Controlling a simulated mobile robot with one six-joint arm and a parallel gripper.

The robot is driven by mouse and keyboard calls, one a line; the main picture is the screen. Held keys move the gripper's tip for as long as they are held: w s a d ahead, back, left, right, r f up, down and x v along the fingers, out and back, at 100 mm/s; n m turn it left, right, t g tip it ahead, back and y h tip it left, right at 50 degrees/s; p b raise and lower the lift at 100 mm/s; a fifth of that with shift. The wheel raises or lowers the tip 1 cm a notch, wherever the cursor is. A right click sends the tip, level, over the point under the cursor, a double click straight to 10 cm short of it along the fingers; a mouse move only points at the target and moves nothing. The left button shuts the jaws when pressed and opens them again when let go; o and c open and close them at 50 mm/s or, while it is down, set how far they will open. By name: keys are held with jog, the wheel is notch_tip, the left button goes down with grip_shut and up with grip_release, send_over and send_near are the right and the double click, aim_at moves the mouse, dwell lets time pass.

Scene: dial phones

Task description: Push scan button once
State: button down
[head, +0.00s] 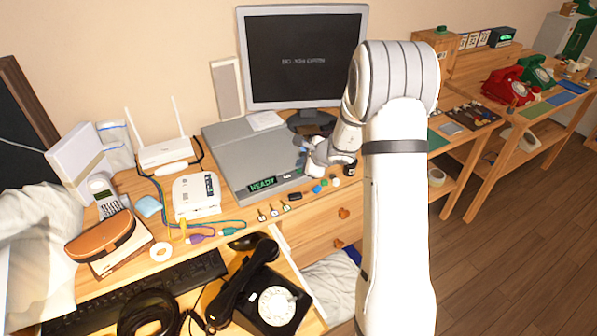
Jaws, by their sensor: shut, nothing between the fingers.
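A grey flatbed scanner (236,150) lies on the wooden desk below the monitor. Its small front display (263,184) shows green text reading READY. My gripper (301,152) is over the right part of the scanner, shut and empty, small and partly blurred into the wrist. I cannot tell whether it touches the scanner. The scan button is not clearly visible; small marks show on the front edge right of the display, close below my gripper.
A monitor (303,58) stands behind the scanner. A white router (165,152) is to its left. Several small connectors and a black rotary phone (262,296) lie in front. A side table (479,118) at right holds more phones.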

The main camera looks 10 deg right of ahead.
jog(key=shift+f+b, duration=0.4)
jog(key=shift+b, duration=0.1)
jog(key=shift+f+b, duration=0.35)
jog(key=shift+b, duration=0.2)
dwell(0.5)
jog(key=shift+r, duration=0.1)
jog(key=shift+r+p, duration=0.5)
jog(key=shift+r, duration=0.2)
jog(key=shift+r, duration=0.1)
notch_tip(320, 180, up, 5)
jog(key=p, duration=0.3)
jog(key=shift+p, duration=0.3)
dwell(0.6)
